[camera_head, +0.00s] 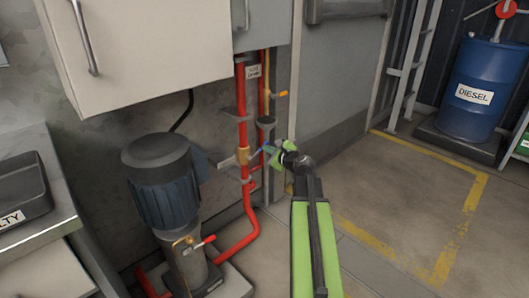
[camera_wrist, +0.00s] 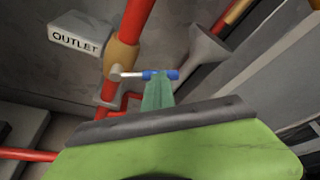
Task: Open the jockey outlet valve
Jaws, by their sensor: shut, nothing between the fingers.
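The outlet valve is a brass body (camera_head: 242,155) on a red vertical pipe, beside the dark blue-grey pump. In the wrist view the brass body (camera_wrist: 121,55) has a pale metal stem and a blue lever handle (camera_wrist: 160,75) pointing right. A grey tag reading OUTLET (camera_wrist: 80,36) is to its left. My gripper (camera_head: 272,151) is at the handle, coming from the right. In the wrist view my gripper (camera_wrist: 158,82) is shut and empty, its teal fingertips right at the blue handle. I cannot tell whether they touch it.
The jockey pump (camera_head: 165,180) stands left of the pipe. A lower valve with a red handle (camera_head: 202,244) is on it. A white cabinet (camera_head: 145,45) hangs above. A grey funnel (camera_wrist: 205,45) is right of the valve. The floor to the right is open.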

